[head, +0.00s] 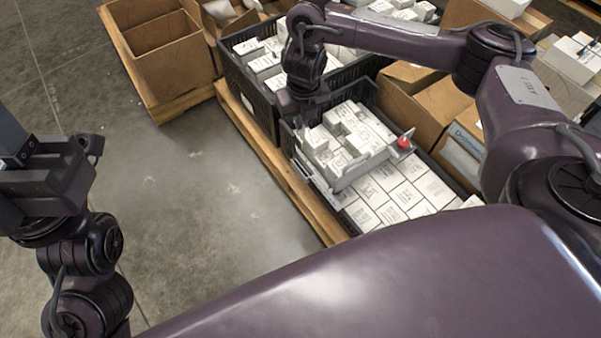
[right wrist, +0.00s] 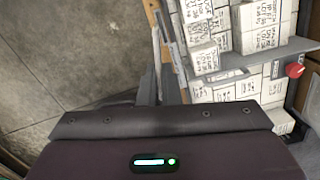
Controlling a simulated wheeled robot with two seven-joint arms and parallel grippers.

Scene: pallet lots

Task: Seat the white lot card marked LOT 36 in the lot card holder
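A grey flat piece (head: 318,184) lies along the crate's left edge.
The black crate (head: 452,184) holds white boxes and a grey bar (head: 362,166) with a red knob (head: 404,142). Another black crate (head: 246,90) stands behind. Cardboard boxes (head: 170,50) stand on wooden pallets. The concrete floor (head: 190,180) at left is clear.

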